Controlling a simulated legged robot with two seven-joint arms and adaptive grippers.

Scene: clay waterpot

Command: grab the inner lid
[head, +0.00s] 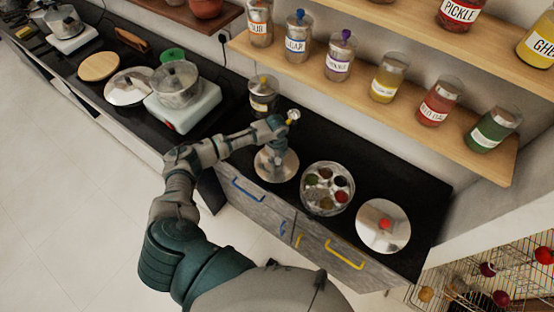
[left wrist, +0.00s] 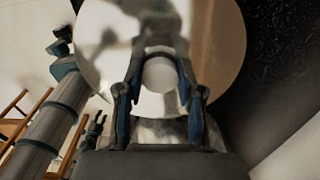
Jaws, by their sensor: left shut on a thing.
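A shiny round metal lid (head: 283,172) is under my left gripper (head: 276,150), at the left of the round spice box in the head view. My left gripper is shut on this lid. In the left wrist view the lid (left wrist: 225,45) is a large mirror-like disc, and its pale round knob (left wrist: 159,75) sits between the two fingers (left wrist: 160,95). The open spice box (head: 311,201) holds several coloured spices. Another shiny lid (head: 375,240) with a red knob lies to its right. A small gripper, seemingly my right one (left wrist: 95,128), shows at left with its fingers apart.
A glass jar (head: 263,97) stands behind my left gripper. Shelves with labelled jars (head: 387,78) overhang the back of the black counter. Bare counter lies around the right lid.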

